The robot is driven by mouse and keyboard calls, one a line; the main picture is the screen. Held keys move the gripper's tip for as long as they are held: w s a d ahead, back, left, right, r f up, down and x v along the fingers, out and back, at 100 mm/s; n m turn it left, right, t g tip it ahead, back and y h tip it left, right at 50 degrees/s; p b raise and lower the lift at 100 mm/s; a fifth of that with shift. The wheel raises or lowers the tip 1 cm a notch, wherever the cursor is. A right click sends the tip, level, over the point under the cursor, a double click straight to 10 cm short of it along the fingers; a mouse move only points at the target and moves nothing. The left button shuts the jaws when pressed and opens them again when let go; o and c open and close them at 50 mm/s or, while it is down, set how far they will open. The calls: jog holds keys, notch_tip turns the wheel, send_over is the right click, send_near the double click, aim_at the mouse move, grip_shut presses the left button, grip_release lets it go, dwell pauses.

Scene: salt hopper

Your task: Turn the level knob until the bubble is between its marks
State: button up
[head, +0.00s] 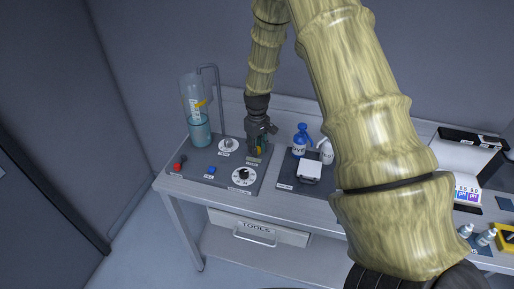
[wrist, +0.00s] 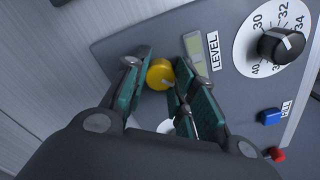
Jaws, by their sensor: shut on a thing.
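The level knob (wrist: 160,74) is a round yellow knob on a grey panel. In the wrist view it sits between the two green-padded fingers of my gripper (wrist: 157,83), which are shut on it. The bubble vial (wrist: 195,51) is a pale green-yellow strip beside the knob, next to the LEVEL label (wrist: 214,49). One finger partly covers its lower end, and I cannot make out the bubble or its marks. In the head view my gripper (head: 258,149) points down at the back right of the panel (head: 209,180), and the knob is mostly hidden.
A black dial (head: 243,175) with a white numbered scale, a blue button (head: 212,170) and a red knob (head: 177,167) share the panel. A clear cylinder (head: 196,110) with blue liquid stands behind. A dark tray (head: 286,183) and blue bottle (head: 302,140) are to the right.

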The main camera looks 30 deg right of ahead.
jog(key=o, duration=1)
jog(key=shift+d, duration=0.1)
jog(key=shift+o, duration=0.2)
notch_tip(320, 180, up, 12)
dwell(0.5)
